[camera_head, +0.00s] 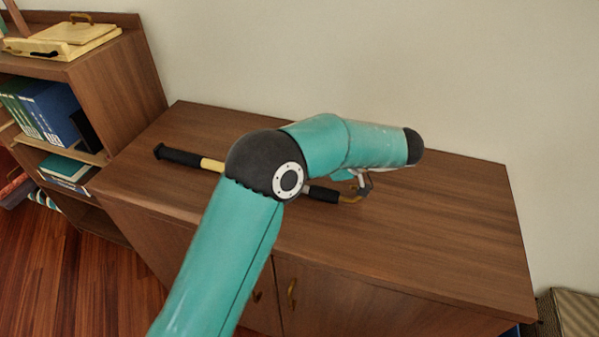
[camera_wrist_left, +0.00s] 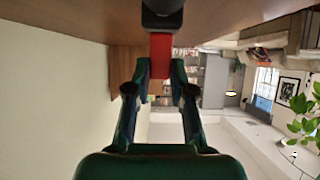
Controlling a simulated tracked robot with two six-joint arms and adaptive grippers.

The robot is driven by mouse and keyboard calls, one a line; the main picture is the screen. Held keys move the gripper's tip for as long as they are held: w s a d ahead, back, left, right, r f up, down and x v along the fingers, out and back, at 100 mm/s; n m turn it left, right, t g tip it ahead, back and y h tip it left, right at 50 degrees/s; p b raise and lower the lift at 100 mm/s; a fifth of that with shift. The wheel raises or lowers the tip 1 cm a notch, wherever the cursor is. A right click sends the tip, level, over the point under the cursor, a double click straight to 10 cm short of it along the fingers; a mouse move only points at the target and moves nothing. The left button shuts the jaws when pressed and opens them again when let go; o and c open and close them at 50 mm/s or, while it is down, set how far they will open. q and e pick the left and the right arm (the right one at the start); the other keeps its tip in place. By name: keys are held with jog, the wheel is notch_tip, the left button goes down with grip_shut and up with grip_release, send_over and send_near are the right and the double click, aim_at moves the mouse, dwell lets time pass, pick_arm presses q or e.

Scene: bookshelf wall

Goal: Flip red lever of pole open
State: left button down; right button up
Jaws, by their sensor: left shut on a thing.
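The pole (camera_head: 180,156) lies across the top of a low wooden cabinet. It has a black grip at its left end, a yellow shaft and a black sleeve (camera_head: 322,194) further right; my left arm hides its middle. In the left wrist view the red lever (camera_wrist_left: 161,46) sticks out below a black part (camera_wrist_left: 162,14) of the pole. My left gripper (camera_wrist_left: 160,70) is shut on the red lever, one finger on each side. In the head view the lever and the fingertips are hidden or too small to make out. My right gripper is not in view.
The cabinet top (camera_head: 450,220) is clear to the right of the pole. A shelf unit (camera_head: 115,75) with books stands at the left, with a cream box (camera_head: 65,38) on top. The wall (camera_head: 380,60) is close behind the cabinet. A woven box (camera_head: 575,312) stands at the lower right.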

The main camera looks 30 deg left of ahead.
pick_arm(q)
jog(key=shift+f, duration=0.1)
dwell(0.4)
jog(key=c, duration=1)
grip_release()
jog(key=shift+d, duration=0.15)
jog(key=shift+v, duration=3.65)
